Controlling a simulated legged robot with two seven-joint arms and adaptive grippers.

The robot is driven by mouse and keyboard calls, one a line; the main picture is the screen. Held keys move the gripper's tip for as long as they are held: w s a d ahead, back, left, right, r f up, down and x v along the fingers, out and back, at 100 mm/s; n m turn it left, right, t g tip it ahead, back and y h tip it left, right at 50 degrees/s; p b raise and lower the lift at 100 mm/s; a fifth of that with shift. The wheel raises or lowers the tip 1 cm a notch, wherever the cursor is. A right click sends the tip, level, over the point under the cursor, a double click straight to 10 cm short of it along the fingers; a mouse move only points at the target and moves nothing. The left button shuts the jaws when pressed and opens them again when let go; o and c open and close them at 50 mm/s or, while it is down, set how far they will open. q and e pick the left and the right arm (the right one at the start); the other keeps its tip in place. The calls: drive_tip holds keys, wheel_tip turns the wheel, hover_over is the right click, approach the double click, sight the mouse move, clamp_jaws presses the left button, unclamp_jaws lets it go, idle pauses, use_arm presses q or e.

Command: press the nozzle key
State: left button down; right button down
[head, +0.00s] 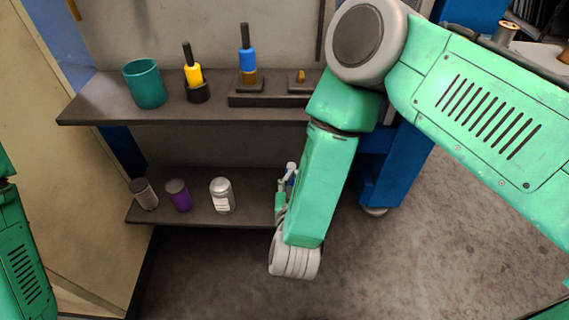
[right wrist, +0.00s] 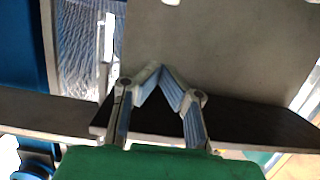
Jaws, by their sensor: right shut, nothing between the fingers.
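My right gripper (head: 288,178) hangs beside the right end of the lower shelf, partly hidden by my own forearm. In the right wrist view its two fingertips (right wrist: 160,70) meet with nothing between them. On the upper shelf a small brass piece (head: 300,77) stands on a dark block; I cannot tell for sure whether it is the nozzle key. A blue-handled tool (head: 248,61) stands upright to its left, and a yellow-handled tool (head: 193,74) stands in a dark holder. The gripper is well below these and apart from them. My left gripper is out of view.
A teal cup (head: 145,83) stands on the upper shelf (head: 90,108). The lower shelf (head: 250,190) holds a grey-brown canister (head: 145,195), a purple canister (head: 179,195) and a silver one (head: 222,195). A blue cabinet (head: 395,170) stands behind my right arm. The floor in front is clear.

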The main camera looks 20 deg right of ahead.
drive_tip(key=shift+w+f, duration=0.1)
drive_tip(key=shift+w, duration=0.05)
drive_tip(key=b, duration=0.3)
hover_over(291, 165)
drive_tip(key=s, duration=0.2)
wheel_tip(291, 165, down, 2)
drive_tip(key=f, duration=0.1)
drive_tip(key=f+b, duration=0.1)
drive_tip(key=f, duration=0.1)
drive_tip(key=shift+w+f, duration=0.25)
drive_tip(key=shift+w, duration=0.1)
drive_tip(key=shift+a+f, duration=0.2)
drive_tip(key=shift+f, duration=0.2)
